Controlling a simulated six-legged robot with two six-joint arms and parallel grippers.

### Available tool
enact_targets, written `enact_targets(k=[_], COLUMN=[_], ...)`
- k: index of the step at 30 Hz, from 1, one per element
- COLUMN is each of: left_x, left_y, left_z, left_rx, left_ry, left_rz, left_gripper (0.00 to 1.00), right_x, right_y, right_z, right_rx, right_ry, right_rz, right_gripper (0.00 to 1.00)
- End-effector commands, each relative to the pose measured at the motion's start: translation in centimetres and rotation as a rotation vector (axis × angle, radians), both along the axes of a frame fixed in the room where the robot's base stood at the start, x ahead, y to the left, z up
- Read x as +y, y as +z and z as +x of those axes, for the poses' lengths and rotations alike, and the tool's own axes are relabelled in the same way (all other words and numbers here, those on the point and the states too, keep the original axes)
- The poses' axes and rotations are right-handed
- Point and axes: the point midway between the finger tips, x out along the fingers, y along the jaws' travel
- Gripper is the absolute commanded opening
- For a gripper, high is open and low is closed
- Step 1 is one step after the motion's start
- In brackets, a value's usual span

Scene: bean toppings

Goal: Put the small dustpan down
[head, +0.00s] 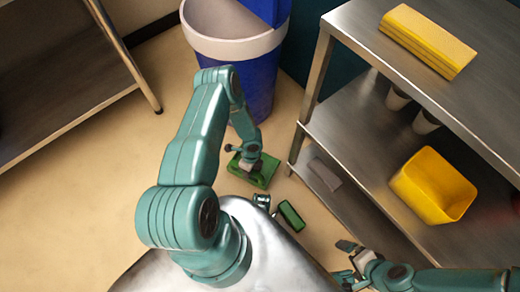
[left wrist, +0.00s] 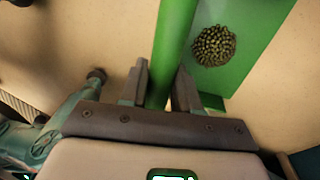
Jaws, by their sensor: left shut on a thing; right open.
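The small green dustpan (head: 266,172) is low over or on the tan floor in the head view; I cannot tell whether it touches. My left gripper (head: 248,160) is shut on its handle. In the left wrist view the green handle (left wrist: 172,50) runs between the two fingers (left wrist: 162,85). A round pile of small dark beans (left wrist: 213,46) lies on the green pan. My right gripper (head: 347,258) is open and empty at the lower right of the head view.
A second green object (head: 291,216) lies near my body. A blue bin with a white rim (head: 235,45) stands behind the dustpan. A steel shelf (head: 340,120) on the right holds a yellow tub (head: 432,188) and a yellow block (head: 428,40). Floor at left (head: 90,190) is clear.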

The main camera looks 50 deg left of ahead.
Motion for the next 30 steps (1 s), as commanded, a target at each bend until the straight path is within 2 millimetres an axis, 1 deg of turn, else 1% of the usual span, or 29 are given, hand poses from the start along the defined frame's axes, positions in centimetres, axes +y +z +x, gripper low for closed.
enact_targets(k=[1,6,11,14,15,18,19,26,30], left_x=[0.0,-0.2,-0.3,-0.5,-0.5,-0.5,-0.5,-0.4,-0.4], left_y=[-0.5,-0.2,-0.1,-0.3,-1.4,-3.3,-3.6,-3.5,-3.8], left_z=[1.2,3.8,4.9,5.9,5.6,5.5,5.5,5.6,5.5], left_rx=[-0.003,-0.001,0.0,-0.001,0.004,0.003,0.003,0.002,0.002], left_ry=[-0.001,0.0,0.001,0.001,0.001,0.002,0.003,0.003,0.002], left_rz=[0.005,0.005,0.002,0.0,-0.002,-0.001,-0.001,0.0,0.0], left_gripper=[0.0,0.0,0.0,0.0,0.0,0.0,0.0,0.0,0.0], right_x=[-0.1,-0.3,-0.4,-0.5,-0.5,-0.7,-0.8,-0.8,-0.8], right_y=[-0.9,-1.6,-1.8,-2.3,-2.9,-3.9,-4.0,-3.7,-4.1], right_z=[0.1,0.4,0.5,0.5,0.6,0.8,0.8,0.9,1.0], right_rx=[-0.002,-0.007,-0.008,-0.009,-0.011,-0.014,-0.014,-0.015,-0.019], right_ry=[-0.005,-0.013,-0.017,-0.02,-0.022,-0.03,-0.031,-0.032,-0.034], right_rz=[-0.001,-0.002,-0.003,-0.004,-0.004,-0.006,-0.006,-0.006,-0.007], right_gripper=[1.0,1.0,1.0,1.0,1.0,1.0,1.0,1.0,1.0])
